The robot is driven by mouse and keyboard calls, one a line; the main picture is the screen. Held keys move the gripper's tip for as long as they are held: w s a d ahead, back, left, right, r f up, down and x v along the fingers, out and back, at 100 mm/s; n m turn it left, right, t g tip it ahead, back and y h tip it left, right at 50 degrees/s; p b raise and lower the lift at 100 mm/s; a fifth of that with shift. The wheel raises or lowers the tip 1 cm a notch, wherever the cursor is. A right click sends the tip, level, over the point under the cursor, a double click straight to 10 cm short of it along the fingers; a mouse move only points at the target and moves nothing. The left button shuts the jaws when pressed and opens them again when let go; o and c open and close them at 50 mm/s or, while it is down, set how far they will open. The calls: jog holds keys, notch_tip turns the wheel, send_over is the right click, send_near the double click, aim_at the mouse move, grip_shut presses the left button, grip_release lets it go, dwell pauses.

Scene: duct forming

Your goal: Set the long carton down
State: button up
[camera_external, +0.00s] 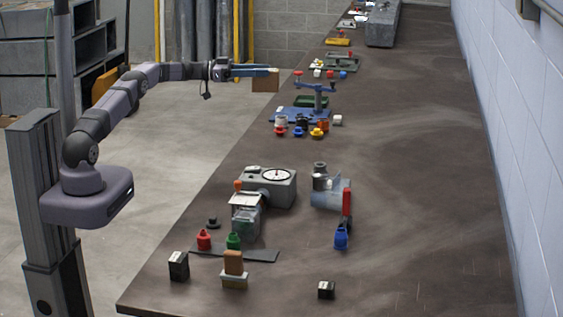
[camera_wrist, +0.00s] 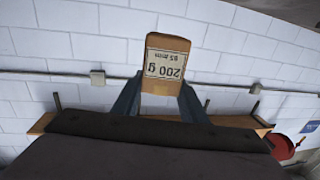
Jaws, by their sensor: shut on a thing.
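The long carton (camera_wrist: 166,62) is a brown cardboard box with a white label reading "200 g" and "95 mm", upside down in the wrist view. My gripper (camera_wrist: 158,98) is shut on it, one finger on each side of its near end. In the external view the carton (camera_external: 265,82) shows at the tip of my gripper (camera_external: 270,71), with its lower part hanging below the fingers. It is near the left edge of the long dark table (camera_external: 420,170). I cannot tell whether it touches anything beneath it.
A blue stand with a balance arm (camera_external: 316,98) and a green tray (camera_external: 311,102) are right of the carton. A grey dial scale (camera_external: 270,186) and small weights are nearer. The table's right side is clear.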

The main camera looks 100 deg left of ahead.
dwell(0.3)
notch_tip(320, 180, down, 16)
jog(key=b, duration=1.5)
jog(key=shift+r+b, duration=0.25)
jog(key=shift+b, duration=0.15)
jog(key=shift+f+p, duration=0.3)
jog(key=shift+f, duration=4.5)
jog(key=shift+f, duration=0.2)
jog(key=o, duration=1.2)
